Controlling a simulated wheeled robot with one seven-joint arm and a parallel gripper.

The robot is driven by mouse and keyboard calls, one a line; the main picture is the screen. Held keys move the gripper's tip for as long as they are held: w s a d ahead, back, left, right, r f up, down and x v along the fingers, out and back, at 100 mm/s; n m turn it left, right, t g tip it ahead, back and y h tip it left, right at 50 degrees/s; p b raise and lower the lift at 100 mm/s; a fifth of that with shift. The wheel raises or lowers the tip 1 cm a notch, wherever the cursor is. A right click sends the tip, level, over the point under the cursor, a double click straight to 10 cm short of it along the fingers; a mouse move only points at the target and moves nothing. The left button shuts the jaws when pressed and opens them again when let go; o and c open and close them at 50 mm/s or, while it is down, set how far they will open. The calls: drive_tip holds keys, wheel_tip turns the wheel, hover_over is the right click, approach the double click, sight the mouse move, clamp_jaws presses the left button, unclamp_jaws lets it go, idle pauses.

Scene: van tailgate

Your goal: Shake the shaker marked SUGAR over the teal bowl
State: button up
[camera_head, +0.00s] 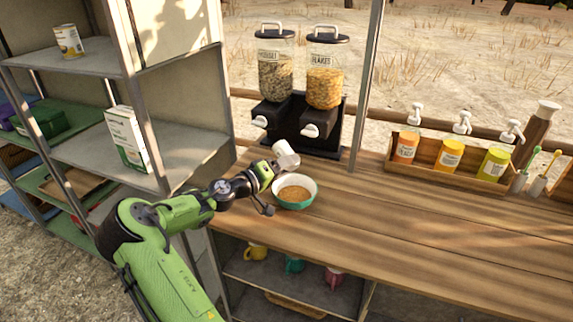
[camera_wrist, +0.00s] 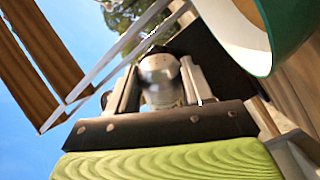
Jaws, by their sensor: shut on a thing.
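My gripper (camera_head: 273,170) is shut on a small pale shaker (camera_head: 286,156). The shaker is tilted and shows just above and behind the left part of the teal bowl in the head view; its exact height over the bowl is hard to tell. In the wrist view the shaker (camera_wrist: 161,82), grey and metallic at its end, sits between the fingers of my gripper (camera_wrist: 158,88). No marking on it is readable. The teal bowl (camera_head: 294,205), white inside, stands on the wooden counter and holds brown food. Its teal side (camera_wrist: 283,28) is close at the wrist view's upper right.
Two dispensers (camera_head: 300,128) stand behind the bowl on the counter (camera_head: 430,225). A wooden rack (camera_head: 440,185) of pump bottles stands at the right. A metal post (camera_head: 367,90) rises behind the counter. Shelves (camera_head: 90,155) stand at the left. The counter's right front is clear.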

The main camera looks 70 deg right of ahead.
sight(287, 150)
drive_tip(key=shift+r, duration=0.4)
wheel_tip(287, 150, up, 5)
drive_tip(key=p, duration=0.4)
drive_tip(key=shift+r, duration=0.1)
drive_tip(key=shift+f, duration=0.2)
wheel_tip(287, 150, down, 6)
drive_tip(key=b, duration=0.5)
drive_tip(key=shift+r, duration=0.2)
drive_tip(key=shift+s+r, duration=0.1)
drive_tip(key=shift+r, duration=0.2)
